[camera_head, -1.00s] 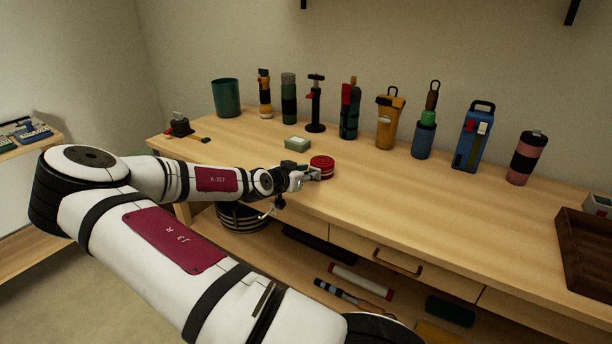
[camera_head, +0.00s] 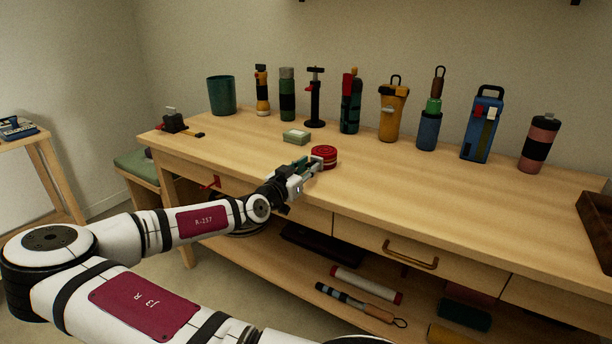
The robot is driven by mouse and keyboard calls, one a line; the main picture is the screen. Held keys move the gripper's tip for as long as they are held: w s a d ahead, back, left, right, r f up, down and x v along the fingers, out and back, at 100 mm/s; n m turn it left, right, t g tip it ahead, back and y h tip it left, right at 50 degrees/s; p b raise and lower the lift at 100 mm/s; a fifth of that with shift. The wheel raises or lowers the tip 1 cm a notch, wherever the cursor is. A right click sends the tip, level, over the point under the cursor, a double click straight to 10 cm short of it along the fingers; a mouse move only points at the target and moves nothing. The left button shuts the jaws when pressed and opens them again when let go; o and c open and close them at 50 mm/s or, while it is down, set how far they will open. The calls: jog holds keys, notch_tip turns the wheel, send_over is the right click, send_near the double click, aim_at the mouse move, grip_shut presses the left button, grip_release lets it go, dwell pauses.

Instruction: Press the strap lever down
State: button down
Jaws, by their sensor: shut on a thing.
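My gripper (camera_head: 312,166) is at the front edge of the bench, its fingers shut on the near left side of a red round roll with a pale band (camera_head: 324,153). The roll sits on the bench top; the fingers' exact contact is too small to see. A small dark device with a pale upright part (camera_head: 172,121) stands at the bench's far left corner, with a yellow and black strip beside it. It may be the strap lever, but I cannot tell. My gripper is well to the right of it, apart from it.
A pale green box (camera_head: 296,137) lies behind the roll. Bottles and tools, such as a green cup (camera_head: 222,95) and a blue flask (camera_head: 482,125), line the back. A dark tray (camera_head: 594,232) is at right. The bench top (camera_head: 430,190) is clear at middle right.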

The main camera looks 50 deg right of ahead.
dwell(0.4)
jog(key=c, duration=1.4)
grip_release()
jog(key=shift+o, duration=0.2)
jog(key=a, duration=1.2)
jog(key=shift+s+f, duration=0.15)
jog(key=shift+s, duration=0.25)
